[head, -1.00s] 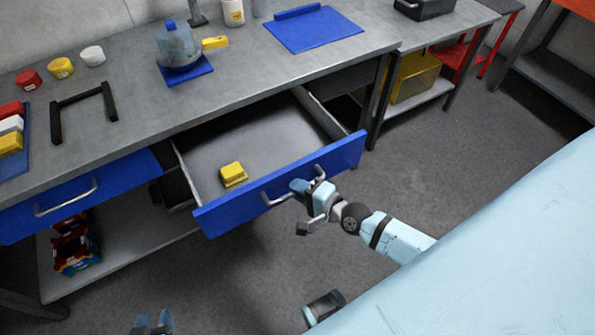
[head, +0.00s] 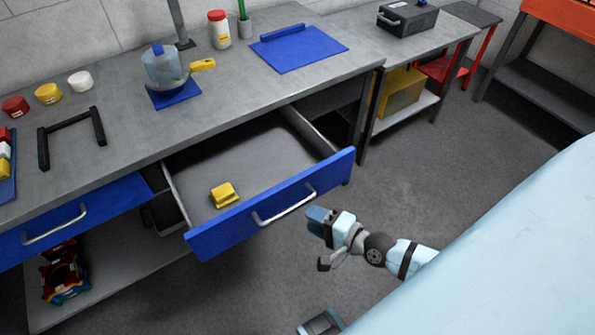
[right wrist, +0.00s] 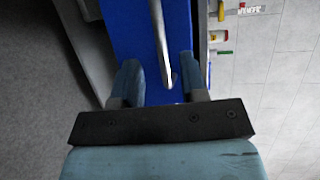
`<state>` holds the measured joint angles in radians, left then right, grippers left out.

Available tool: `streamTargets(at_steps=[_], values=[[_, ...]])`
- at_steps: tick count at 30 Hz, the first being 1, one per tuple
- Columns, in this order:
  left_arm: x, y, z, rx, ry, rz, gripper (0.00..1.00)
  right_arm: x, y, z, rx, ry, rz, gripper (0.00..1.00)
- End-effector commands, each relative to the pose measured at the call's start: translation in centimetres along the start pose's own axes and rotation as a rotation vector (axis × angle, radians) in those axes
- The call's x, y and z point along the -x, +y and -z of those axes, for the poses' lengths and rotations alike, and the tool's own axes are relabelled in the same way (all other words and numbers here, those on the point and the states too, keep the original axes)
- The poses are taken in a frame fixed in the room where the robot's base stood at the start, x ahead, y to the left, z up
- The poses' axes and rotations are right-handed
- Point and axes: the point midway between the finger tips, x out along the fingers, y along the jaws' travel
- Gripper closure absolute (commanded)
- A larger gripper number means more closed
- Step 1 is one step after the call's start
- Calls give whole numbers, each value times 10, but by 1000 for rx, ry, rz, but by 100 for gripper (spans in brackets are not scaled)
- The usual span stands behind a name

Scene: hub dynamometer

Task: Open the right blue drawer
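The right blue drawer (head: 222,233) is pulled well out from under the bench in the head view. Its metal handle (head: 284,206) is on the front, and it also shows in the right wrist view (right wrist: 158,40). My right gripper (head: 318,222) is just in front of the drawer front, to the right of the handle and apart from it. In the right wrist view my right gripper's fingers (right wrist: 158,85) are spread, with the handle's end between or just beyond them. A yellow object (head: 223,194) lies inside the drawer.
The left blue drawer (head: 110,205) is nearly closed. The bench top (head: 215,110) holds a jug (head: 162,68), a black frame (head: 70,137), several small pots and a blue mat (head: 300,50). The floor (head: 420,180) right of the drawer is clear.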

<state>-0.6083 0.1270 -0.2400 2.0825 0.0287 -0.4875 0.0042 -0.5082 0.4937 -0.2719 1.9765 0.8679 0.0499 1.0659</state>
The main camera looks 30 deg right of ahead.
Motion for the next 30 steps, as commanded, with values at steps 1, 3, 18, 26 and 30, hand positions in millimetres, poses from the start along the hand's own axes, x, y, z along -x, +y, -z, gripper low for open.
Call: streamTargets(at_steps=[1, 3, 18, 26, 30], values=[[0, 0, 0, 2, -1, 0, 57, 14, 1, 0, 2, -3, -5, 60], [0, 1, 0, 3, -1, 0, 57, 28, 1, 0, 2, -2, -5, 60], [0, 2, 1, 9, 1, 0, 57, 64, 0, 0, 0, 0, 1, 60], [0, 1, 1, 4, 0, 0, 57, 64, 0, 0, 1, 0, 0, 60], [0, 0, 0, -1, 0, 0, 57, 64, 0, 0, 1, 0, 0, 60]])
